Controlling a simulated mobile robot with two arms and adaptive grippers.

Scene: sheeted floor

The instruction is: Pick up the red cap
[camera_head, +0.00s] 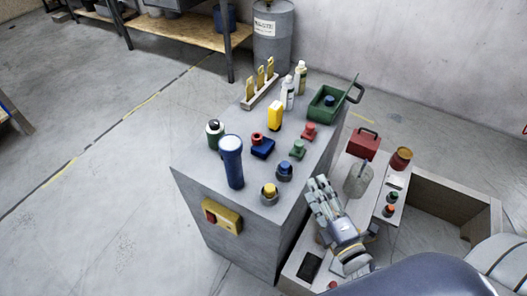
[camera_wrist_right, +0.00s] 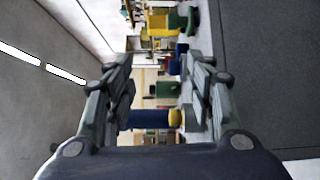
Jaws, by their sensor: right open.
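Several small red pieces are in the head view, and I cannot tell for sure which is the red cap. One red piece (camera_head: 309,131) stands on the grey cabinet top (camera_head: 205,172), near its right edge. Another red piece (camera_head: 257,138) sits on a dark blue block (camera_head: 263,149). A red-orange round piece (camera_head: 390,211) lies on the lower surface at right. My right gripper (camera_head: 320,182) is beside the cabinet's right edge, open, with nothing visibly held. In the right wrist view its fingers (camera_wrist_right: 160,72) are spread apart. My left gripper is out of view.
On the cabinet stand a blue flashlight (camera_head: 233,163), a yellow-topped piece (camera_head: 269,192), a blue knob (camera_head: 285,170), a green piece (camera_head: 298,149) and a green bin (camera_head: 322,112). A red toolbox (camera_head: 364,143) stands on the lower surface. Open floor lies left.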

